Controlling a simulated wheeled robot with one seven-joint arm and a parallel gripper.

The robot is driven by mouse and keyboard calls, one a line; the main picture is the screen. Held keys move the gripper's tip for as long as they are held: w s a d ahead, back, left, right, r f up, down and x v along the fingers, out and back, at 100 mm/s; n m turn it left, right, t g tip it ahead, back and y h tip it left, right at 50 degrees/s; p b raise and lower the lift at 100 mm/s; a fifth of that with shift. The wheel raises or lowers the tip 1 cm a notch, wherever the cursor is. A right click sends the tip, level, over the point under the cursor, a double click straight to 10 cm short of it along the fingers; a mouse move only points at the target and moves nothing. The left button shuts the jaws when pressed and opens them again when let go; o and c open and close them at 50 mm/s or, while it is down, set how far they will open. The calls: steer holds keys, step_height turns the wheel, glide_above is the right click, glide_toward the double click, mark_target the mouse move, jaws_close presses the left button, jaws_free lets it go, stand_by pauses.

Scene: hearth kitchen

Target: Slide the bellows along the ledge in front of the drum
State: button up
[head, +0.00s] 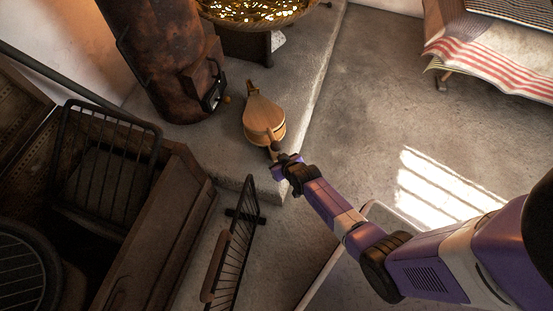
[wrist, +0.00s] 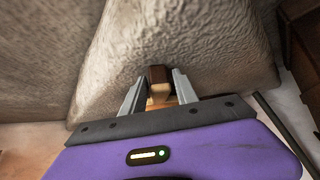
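The wooden bellows (head: 264,118) lies on the stone ledge (head: 295,95), in front of the rusty drum (head: 165,60) and to its right. Its narrow end points toward the back and its handle end faces me. My gripper (head: 277,150) is at the handle end in the head view, with its fingers mostly hidden. In the wrist view, a brown and tan wooden piece (wrist: 159,86), which looks like the bellows handle, lies between the two fingers (wrist: 160,90). I cannot tell whether both fingers press on it.
A round basket (head: 255,12) of glowing bits stands behind the bellows. A black metal rack (head: 235,240) stands before the ledge's front edge. An open wooden chest (head: 160,235) is at left. The floor (head: 375,90) to the right is clear, with a striped cloth (head: 495,65) beyond.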

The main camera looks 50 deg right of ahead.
steer(key=o, duration=0.3)
steer(key=shift+a, duration=0.15)
steer(key=shift+o, duration=0.5)
steer(key=p+v, duration=0.4)
steer(key=v, duration=0.2)
steer(key=shift+s+r, duration=0.15)
steer(key=shift+r, duration=0.25)
steer(key=shift+s+a+r+p, duration=0.1)
steer(key=shift+s+r+p, duration=0.2)
steer(key=shift+s, duration=0.1)
